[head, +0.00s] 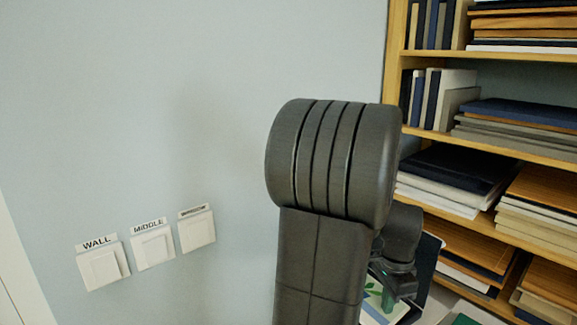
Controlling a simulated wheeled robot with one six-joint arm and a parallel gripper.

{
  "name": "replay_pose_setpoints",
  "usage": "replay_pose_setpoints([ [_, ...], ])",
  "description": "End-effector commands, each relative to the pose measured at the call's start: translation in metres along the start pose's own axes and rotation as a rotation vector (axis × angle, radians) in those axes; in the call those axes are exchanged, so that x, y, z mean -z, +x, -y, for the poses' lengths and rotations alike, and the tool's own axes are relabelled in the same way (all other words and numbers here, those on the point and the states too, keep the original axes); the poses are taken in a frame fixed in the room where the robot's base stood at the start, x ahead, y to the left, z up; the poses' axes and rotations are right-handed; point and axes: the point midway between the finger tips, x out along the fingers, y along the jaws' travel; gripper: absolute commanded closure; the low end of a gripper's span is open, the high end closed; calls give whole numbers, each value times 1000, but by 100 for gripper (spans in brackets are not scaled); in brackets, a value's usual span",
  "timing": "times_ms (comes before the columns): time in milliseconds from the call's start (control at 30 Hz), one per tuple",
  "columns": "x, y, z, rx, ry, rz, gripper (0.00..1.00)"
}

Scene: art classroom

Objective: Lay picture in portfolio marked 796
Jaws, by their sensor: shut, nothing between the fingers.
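A picture (372,309) with green leaf shapes and a pale border shows low in the head view, right of my arm. Much of it is hidden behind my arm and cut off by the lower edge. A dark panel (431,270) stands behind it; I cannot tell whether it is part of a portfolio. My gripper (396,284) is partly seen in front of the picture, shut and empty; its fingertips are not clear. I cannot tell whether it touches the picture. No marking 796 is readable.
A wooden shelf unit (394,50) at the right holds several stacks of folders and boards. Three wall switches (103,268) sit at the lower left, two labelled WALL and MIDDLE. My arm blocks the centre. The pale wall (150,110) fills the left.

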Motion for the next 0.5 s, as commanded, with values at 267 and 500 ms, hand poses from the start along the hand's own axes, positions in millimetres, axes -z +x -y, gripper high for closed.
replay_pose_setpoints([
  [267, 0, -7, 0, 0, 0, 0, 100],
  [500, 0, -27, 0, 0, 0, 0, 100],
])
